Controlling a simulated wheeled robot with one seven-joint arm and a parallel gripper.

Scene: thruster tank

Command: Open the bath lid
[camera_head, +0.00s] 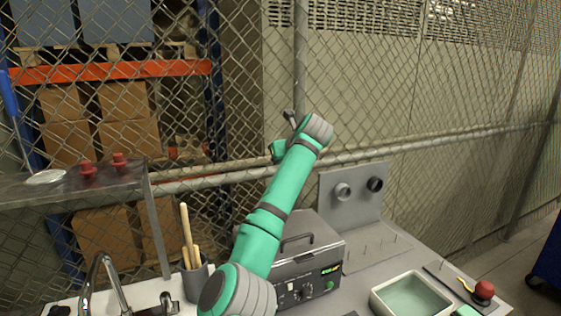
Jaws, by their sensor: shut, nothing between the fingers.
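My gripper (290,117) is small in view, raised well above and behind the lid, near the fence. It is shut and empty, apart from the handle.
A pot of wooden-handled tools (195,277) and a tap (104,285) stand left of the bath. A panel with two round fittings (352,192) and a wire fence stand behind.

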